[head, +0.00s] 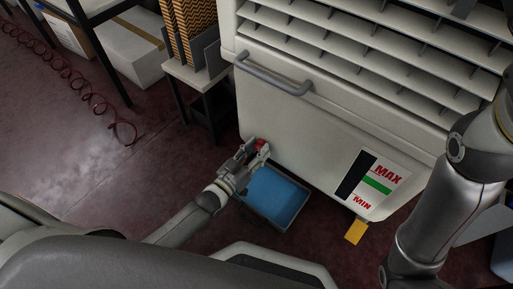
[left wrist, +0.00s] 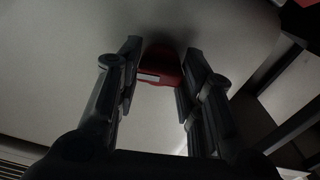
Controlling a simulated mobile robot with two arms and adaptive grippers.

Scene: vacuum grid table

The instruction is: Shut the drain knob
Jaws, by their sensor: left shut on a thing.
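The red drain knob (head: 261,145) sits low on the front of the white cabinet (head: 300,130), near its left edge. In the left wrist view the knob (left wrist: 160,68) shows between the two dark fingers, with a pale mark on its face. My left gripper (head: 256,150) is at the knob and shut on it. In the left wrist view the gripper (left wrist: 162,78) has a finger on either side of the knob. Part of the knob is hidden by the fingers. My right arm shows at the right of the head view, but its gripper is not visible.
A tray with a blue inside (head: 284,222) stands on the floor below the knob. A grey handle (head: 273,77) sticks out above. A level gauge (head: 371,185) and yellow tag (head: 356,232) are to the right. A small dark-legged stand (head: 201,88) is close at left.

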